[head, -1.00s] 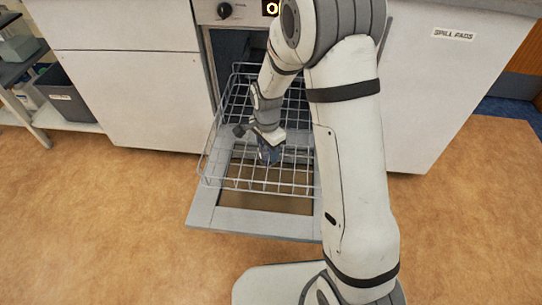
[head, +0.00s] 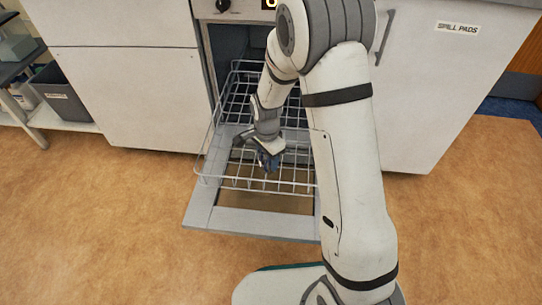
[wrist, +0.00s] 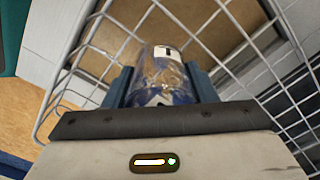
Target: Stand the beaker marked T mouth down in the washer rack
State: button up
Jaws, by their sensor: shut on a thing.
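My gripper (head: 268,158) is low over the front part of the washer rack (head: 245,181), a wire basket pulled out over the open washer door. In the wrist view my gripper (wrist: 160,88) is shut on the clear beaker (wrist: 160,75), its two blue fingers on either side of it. A white label with a dark mark, which looks like a T, shows on the beaker's side. The rack's wires (wrist: 225,45) show around and beyond the beaker. I cannot tell whether the beaker touches the rack, or which way its mouth points.
The open washer door (head: 250,222) lies under the rack. White cabinets (head: 130,95) stand on both sides. A grey bin (head: 62,92) is on a shelf at the left. The brown floor (head: 90,220) in front is clear.

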jog(key=shift+f, duration=0.35)
dwell(0.4)
jog(key=o, duration=1.1)
notch_tip(320, 180, up, 8)
jog(key=p, duration=0.3)
jog(key=shift+r, duration=0.15)
jog(key=s+d+r+n+t+p, duration=0.1)
jog(key=s+d+r+n+p, duration=0.2)
jog(key=s+r+p, duration=0.3)
jog(key=s+d+r+n+p, duration=0.4)
jog(key=r+p, duration=1.1)
jog(key=r, duration=1.2)
jog(key=s+d+r+n+t+p, duration=0.1)
jog(key=s+d+r+n+p, duration=0.3)
jog(key=s+r+p, duration=0.6)
jog(key=shift+s+d+r+t+p, duration=0.15)
jog(key=shift+d+r+p, duration=0.05)
jog(key=shift+r, duration=1.6)
jog(key=shift+s+d+r+t+p, duration=0.1)
jog(key=shift+d+r+t+p, duration=0.05)
jog(key=shift+r, duration=1.65)
